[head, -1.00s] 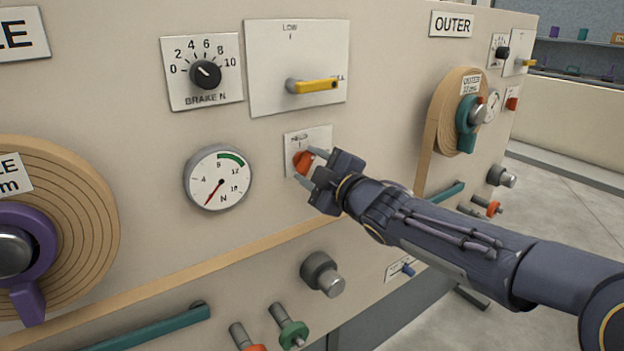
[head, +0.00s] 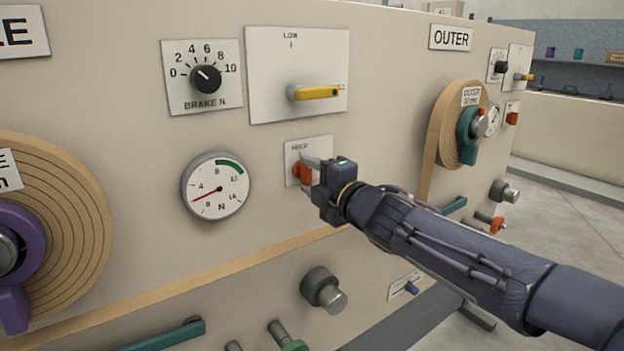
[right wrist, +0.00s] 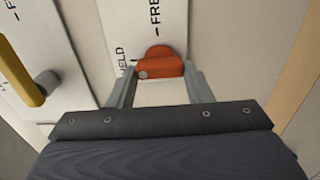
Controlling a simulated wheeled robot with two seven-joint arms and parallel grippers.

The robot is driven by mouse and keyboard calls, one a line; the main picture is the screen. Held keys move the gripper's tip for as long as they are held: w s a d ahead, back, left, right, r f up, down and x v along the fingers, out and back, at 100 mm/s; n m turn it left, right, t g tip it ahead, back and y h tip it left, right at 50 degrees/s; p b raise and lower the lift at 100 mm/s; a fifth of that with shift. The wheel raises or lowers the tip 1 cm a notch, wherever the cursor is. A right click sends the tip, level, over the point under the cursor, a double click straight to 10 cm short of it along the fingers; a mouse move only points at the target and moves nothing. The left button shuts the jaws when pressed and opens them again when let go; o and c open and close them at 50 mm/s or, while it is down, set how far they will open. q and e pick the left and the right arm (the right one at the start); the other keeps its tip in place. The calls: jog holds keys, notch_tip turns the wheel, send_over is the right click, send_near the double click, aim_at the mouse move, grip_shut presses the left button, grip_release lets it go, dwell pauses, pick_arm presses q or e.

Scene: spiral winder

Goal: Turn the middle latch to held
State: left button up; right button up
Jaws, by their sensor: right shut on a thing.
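The middle latch is a small orange knob (head: 302,172) on a white plate (head: 294,150), below the yellow lever on the panel. The right side of the plate is hidden by the gripper in the head view. My left gripper is not in view.
A yellow lever (head: 318,93) sticks out just above the latch. A round gauge (head: 216,186) is to its left and a grey knob (head: 322,288) below it. A brake dial (head: 205,78) is at upper left. An outer spool (head: 441,130) stands to the right.

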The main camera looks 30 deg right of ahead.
dwell(0.3)
jog(key=o, duration=1)
jog(key=shift+s, duration=0.3)
jog(key=s+p, duration=0.1)
jog(key=s, duration=0.3)
jog(key=s+p, duration=0.1)
jog(key=s, duration=0.2)
jog(key=shift+s+d+p, duration=0.1)
jog(key=shift+d+p, duration=0.2)
